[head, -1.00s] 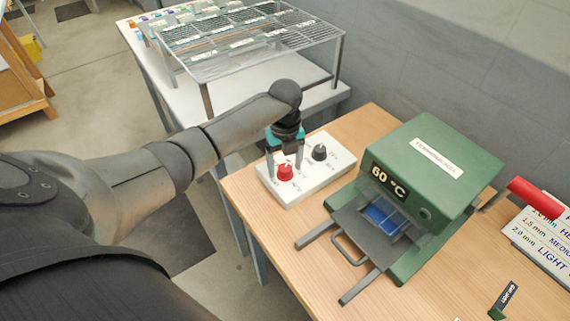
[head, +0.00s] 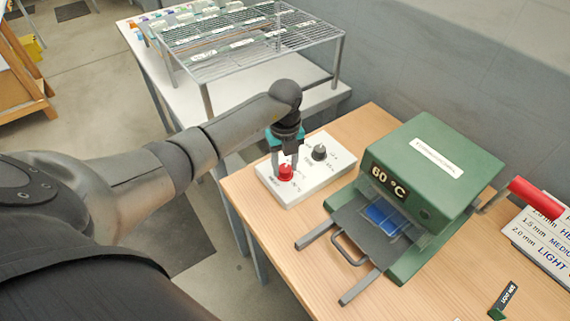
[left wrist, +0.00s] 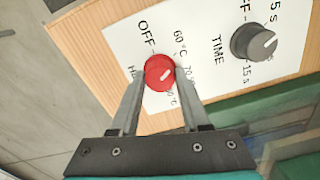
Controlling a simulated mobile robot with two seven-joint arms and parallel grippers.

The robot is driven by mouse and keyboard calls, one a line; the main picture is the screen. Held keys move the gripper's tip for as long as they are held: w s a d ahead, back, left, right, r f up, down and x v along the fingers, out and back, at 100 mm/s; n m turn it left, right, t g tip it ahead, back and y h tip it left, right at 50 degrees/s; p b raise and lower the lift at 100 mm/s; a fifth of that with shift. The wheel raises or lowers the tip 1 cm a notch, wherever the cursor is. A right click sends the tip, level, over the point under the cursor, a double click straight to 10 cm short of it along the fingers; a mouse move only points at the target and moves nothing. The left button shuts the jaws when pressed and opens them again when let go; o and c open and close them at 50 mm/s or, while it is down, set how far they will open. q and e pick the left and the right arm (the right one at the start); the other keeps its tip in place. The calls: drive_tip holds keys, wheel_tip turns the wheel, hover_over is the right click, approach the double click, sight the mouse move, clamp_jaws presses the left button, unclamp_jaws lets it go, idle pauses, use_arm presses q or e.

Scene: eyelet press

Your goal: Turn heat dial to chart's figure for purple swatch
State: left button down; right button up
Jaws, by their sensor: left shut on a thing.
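The red heat dial (head: 285,174) sits on a white control box (head: 318,182). My left gripper (head: 285,165) points down at it and is shut on it. In the left wrist view the red dial (left wrist: 160,73) is between the two fingers, its white mark slanting up to the right. Labels OFF, 60 °C and 70 show around it, partly covered. The green press (head: 430,150) has a display (head: 388,182) reading 60 °C. A chart (head: 545,240) at the right edge is cut off; no purple row shows. My right gripper is out of view.
A dark grey TIME dial (head: 319,153) stands close to the red one. A blue piece (head: 385,215) lies in the press, whose red lever (head: 535,197) reaches right. A black-labelled tag (head: 507,297) lies in front. A wire rack (head: 250,40) stands behind.

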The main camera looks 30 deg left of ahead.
use_arm(q)
drive_tip(key=shift+a+m, duration=0.1)
drive_tip(key=shift+m, duration=0.2)
drive_tip(key=m+b, duration=0.1)
drive_tip(key=m, duration=0.3)
drive_tip(key=shift+m, duration=0.3)
drive_tip(key=m+b, duration=0.3)
drive_tip(key=m, duration=0.3)
drive_tip(key=m+b, duration=0.2)
drive_tip(key=m, duration=0.4)
drive_tip(key=shift+m+b, duration=0.3)
drive_tip(key=m+b, duration=0.2)
drive_tip(key=m, duration=0.3)
drive_tip(key=shift+m, duration=0.4)
drive_tip(key=shift+r+m, duration=0.1)
drive_tip(key=shift+m, duration=0.2)
drive_tip(key=shift+c, duration=1.9)
unclamp_jaws()
